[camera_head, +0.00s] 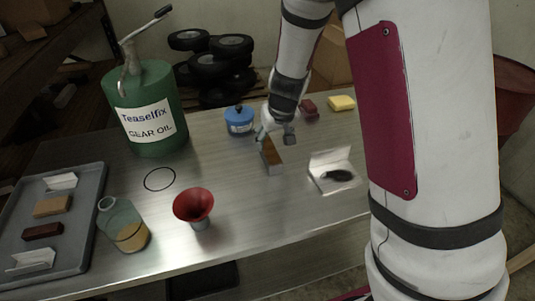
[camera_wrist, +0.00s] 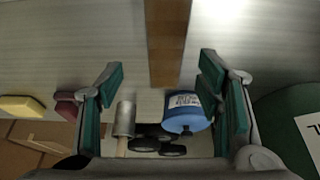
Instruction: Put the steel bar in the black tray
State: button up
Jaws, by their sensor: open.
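A long bar (camera_head: 270,157) stands out on the metal bench below my gripper, with a brownish face and greyer edges; I take it as the steel bar. In the wrist view the bar (camera_wrist: 168,45) runs from the top edge down between the fingers. My gripper (camera_head: 275,137) is open, its green-padded fingers (camera_wrist: 165,90) apart on either side of the bar's near end, with gaps on both sides. Whether it touches the bar is unclear. The dark grey tray (camera_head: 92,231) lies at the bench's left end, holding several small blocks and white folded pieces.
A glass jar (camera_head: 123,226), red funnel (camera_head: 194,205) and black ring (camera_head: 160,179) lie between tray and bar. A green oil can (camera_head: 147,110) and blue can (camera_head: 239,120) stand behind. A white open box (camera_head: 333,170) is right. A silver cylinder (camera_wrist: 125,118) shows in the wrist view.

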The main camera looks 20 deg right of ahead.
aim_at(268, 148)
jog(key=shift+a+b+x, duration=0.2)
jog(key=shift+b+x, duration=0.05)
jog(key=shift+x, duration=1.4)
jog(key=shift+a+b+x, duration=0.2)
jog(key=shift+x, duration=1.45)
jog(key=shift+s, duration=0.1)
grip_shut()
jog(key=shift+r, duration=0.1)
